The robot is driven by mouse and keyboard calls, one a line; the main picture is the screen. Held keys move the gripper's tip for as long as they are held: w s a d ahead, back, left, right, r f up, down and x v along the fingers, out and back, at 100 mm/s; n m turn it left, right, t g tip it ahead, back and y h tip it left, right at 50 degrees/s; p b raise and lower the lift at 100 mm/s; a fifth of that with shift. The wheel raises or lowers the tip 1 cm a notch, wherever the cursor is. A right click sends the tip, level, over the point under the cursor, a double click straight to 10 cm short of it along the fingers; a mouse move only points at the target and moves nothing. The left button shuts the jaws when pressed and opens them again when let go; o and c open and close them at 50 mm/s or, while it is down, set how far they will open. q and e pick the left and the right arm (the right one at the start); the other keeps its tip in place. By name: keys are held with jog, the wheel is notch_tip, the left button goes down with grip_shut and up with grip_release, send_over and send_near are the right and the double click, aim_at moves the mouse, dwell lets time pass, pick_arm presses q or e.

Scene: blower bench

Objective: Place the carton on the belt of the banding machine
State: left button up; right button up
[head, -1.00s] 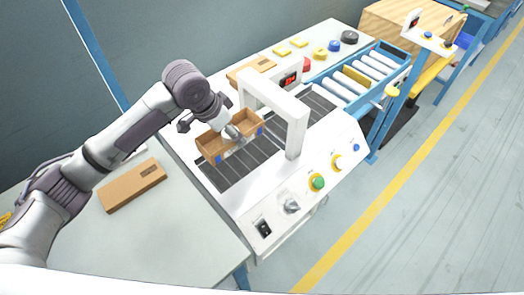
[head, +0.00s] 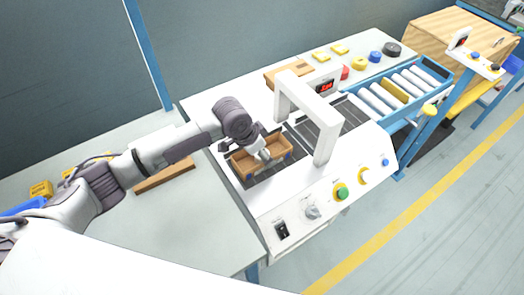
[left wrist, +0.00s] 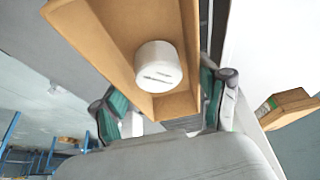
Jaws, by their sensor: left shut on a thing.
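The carton (head: 245,166) is an open brown box with a white round part (left wrist: 158,66) inside. In the head view it is over the near-left end of the dark slatted belt (head: 272,178) of the white banding machine (head: 290,204), left of the white arch (head: 325,140). It looks low and close to the belt; whether it touches is unclear. My left gripper (left wrist: 165,108) is shut on the carton, with green-padded fingers on either side of its end. The gripper hides part of the carton in the head view. My right gripper is not in view.
A flat brown carton (head: 168,180) lies on the left table, partly behind my arm. Another flat carton (head: 284,72) lies behind the arch. A control panel with a green button (head: 342,193) runs along the machine's front. A roller conveyor (head: 400,90) continues at the right.

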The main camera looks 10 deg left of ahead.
pick_arm(q)
jog(key=o, duration=1.2)
jog(key=shift+f, duration=0.1)
jog(key=v, duration=1.2)
jog(key=shift+w, duration=0.1)
jog(key=shift+d, duration=0.1)
